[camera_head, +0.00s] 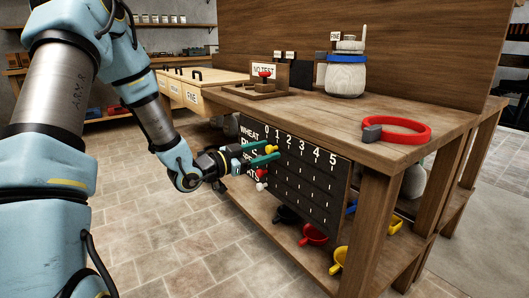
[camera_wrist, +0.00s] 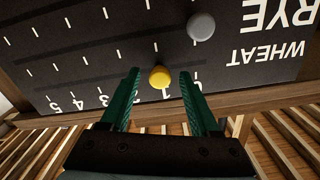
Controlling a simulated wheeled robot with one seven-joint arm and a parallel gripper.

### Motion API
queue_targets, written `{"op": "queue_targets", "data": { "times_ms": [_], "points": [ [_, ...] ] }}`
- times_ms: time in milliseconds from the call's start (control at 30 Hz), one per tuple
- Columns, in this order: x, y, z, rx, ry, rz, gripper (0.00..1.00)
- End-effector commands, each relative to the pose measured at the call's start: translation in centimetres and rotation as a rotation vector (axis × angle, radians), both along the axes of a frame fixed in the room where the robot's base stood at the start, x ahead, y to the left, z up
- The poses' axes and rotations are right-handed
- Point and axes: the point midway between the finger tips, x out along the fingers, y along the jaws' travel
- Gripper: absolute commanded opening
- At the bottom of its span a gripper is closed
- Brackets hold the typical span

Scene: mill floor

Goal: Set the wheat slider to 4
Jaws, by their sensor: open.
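The dark slider board (camera_head: 315,185) hangs on the front of the wooden bench, with rows lettered from WHEAT down and columns numbered 0 to 5. The wheat slider is a yellow knob (camera_head: 271,148) on the top row. In the wrist view, which is upside down, the yellow knob (camera_wrist: 159,77) stands by the number 1. My gripper (camera_head: 276,149) is at the board, fingers pointing at it. In the wrist view my gripper (camera_wrist: 161,73) is open, with the knob between its green fingertips and a gap on either side.
The grey rye knob (camera_wrist: 201,26) sits near 0. A red knob (camera_head: 261,173) and a white knob (camera_head: 261,187) are on lower rows. Coloured scoops (camera_head: 313,235) lie on the shelf below.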

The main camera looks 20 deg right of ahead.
Motion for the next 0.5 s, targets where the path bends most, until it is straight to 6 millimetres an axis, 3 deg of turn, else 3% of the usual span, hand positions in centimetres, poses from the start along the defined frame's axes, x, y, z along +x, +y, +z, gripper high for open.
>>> {"op": "queue_targets", "data": {
  "times_ms": [133, 500],
  "points": [
    [-0.01, 0.02, 0.00, 0.000, 0.000, 0.000, 0.62],
    [-0.03, 0.04, -0.01, 0.000, 0.000, 0.000, 0.21]
  ]
}}
